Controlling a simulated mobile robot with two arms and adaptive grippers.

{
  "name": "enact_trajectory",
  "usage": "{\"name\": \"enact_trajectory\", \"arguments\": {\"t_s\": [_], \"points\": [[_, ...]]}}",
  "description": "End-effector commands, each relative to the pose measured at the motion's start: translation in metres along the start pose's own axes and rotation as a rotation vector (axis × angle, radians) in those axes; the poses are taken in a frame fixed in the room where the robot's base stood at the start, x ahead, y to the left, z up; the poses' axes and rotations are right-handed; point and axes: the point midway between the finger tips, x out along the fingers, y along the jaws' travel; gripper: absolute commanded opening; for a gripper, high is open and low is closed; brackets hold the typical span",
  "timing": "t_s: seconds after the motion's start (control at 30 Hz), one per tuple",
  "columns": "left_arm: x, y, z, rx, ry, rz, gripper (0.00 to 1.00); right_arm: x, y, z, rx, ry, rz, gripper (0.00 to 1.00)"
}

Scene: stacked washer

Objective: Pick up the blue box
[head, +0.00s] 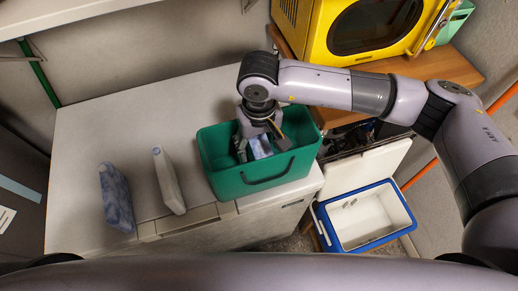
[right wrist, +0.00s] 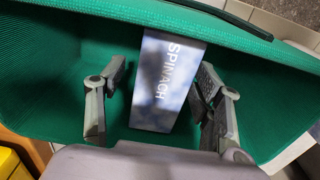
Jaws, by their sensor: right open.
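A blue-and-white box labelled SPINACH (right wrist: 165,85) stands inside the green bin (head: 262,184), and its top shows in the head view (head: 260,147). My right gripper (head: 262,142) reaches down into the bin from above. In the right wrist view its open fingers (right wrist: 160,92) are on either side of the box, with a gap at each side. My left gripper is not in view.
The bin stands on a white washer top (head: 85,235). A blue mottled container (head: 116,196) and a white container (head: 168,181) stand to its left. A yellow microwave (head: 320,30) is behind right; an open blue-and-white cooler (head: 325,226) is lower right.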

Motion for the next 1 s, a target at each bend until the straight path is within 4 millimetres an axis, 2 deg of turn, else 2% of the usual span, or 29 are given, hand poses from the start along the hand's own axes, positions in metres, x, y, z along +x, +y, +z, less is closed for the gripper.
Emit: {"name": "enact_trajectory", "arguments": {"t_s": [0.17, 1.0], "points": [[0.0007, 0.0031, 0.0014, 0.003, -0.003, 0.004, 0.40, 0.0007, -0.0003, -0.0001, -0.001, 0.000, -0.001, 0.61], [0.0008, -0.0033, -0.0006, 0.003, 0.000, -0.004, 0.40, 0.0001, -0.0005, -0.0001, -0.001, 0.000, -0.001, 0.06]]}}
